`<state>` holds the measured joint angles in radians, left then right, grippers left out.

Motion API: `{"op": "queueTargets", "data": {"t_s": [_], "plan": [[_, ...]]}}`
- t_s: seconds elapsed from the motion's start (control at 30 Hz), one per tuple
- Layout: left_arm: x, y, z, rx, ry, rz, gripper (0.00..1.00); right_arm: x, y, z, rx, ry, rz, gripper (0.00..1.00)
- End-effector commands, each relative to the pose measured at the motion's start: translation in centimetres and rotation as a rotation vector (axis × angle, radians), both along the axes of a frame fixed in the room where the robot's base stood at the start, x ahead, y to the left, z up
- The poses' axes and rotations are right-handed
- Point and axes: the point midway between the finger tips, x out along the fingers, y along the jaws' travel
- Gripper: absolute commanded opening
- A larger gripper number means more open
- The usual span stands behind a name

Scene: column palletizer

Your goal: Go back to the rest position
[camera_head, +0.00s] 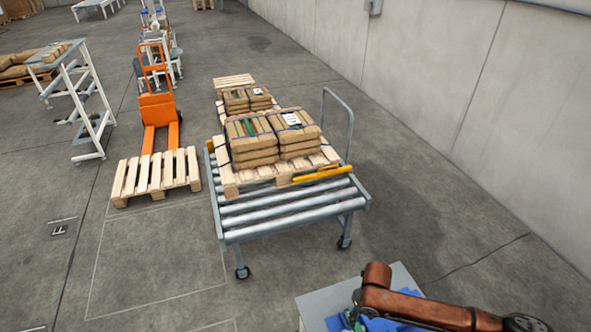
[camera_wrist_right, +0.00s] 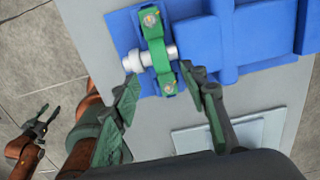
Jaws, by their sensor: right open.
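My right gripper (camera_wrist_right: 168,84) is open in the right wrist view, its two green-padded fingers apart. Between and just beyond the fingertips is a white cylinder (camera_wrist_right: 148,57) on a blue fixture (camera_wrist_right: 205,40) with a green bracket (camera_wrist_right: 155,38). I cannot tell whether a fingertip touches the cylinder. In the head view my brown right arm reaches in at the lower right over a grey top, and its gripper is mostly hidden there. My left gripper (camera_wrist_right: 42,120) shows at the left of the right wrist view, dark-fingered, open and empty over the floor.
A roller cart (camera_head: 290,212) carries a wooden pallet (camera_head: 228,180) with stacked brown sacks (camera_head: 285,135). An empty pallet (camera_head: 157,178) and an orange pallet truck (camera_head: 156,108) stand left. A grey top (camera_head: 318,308) lies beneath my right arm. Floor is clear at lower left; a wall (camera_head: 450,85) bounds the right.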

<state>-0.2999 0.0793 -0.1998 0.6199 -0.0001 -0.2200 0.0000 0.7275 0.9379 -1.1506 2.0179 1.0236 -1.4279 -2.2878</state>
Motion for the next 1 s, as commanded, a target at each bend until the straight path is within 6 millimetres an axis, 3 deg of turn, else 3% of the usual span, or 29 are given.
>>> {"op": "queueTargets", "data": {"t_s": [0.2,0.8,0.87,0.9,0.97,1.0], "plan": [[0.0,0.0,0.0,0.0,0.0,0.0,0.4,0.1,0.0,4.3,-0.001,-0.004,0.001,0.4],[0.0,0.1,0.0,0.001,0.0,-0.001,0.4,-0.1,0.0,-7.4,0.0,0.003,-0.001,0.4],[0.0,0.1,0.0,0.001,0.001,-0.001,0.4,-0.1,0.0,-8.3,-0.001,0.002,-0.001,0.4],[-0.1,0.1,-0.8,0.001,0.002,-0.001,0.4,0.1,0.1,-8.1,0.002,-0.003,0.001,0.4],[-0.1,0.1,-0.4,0.001,0.001,-0.001,0.4,0.1,0.0,-6.7,0.001,-0.003,0.001,0.4],[-0.1,0.1,-1.1,0.001,0.002,-0.001,0.4,-0.2,-0.1,-7.2,0.0,-0.001,0.001,0.4]]}}
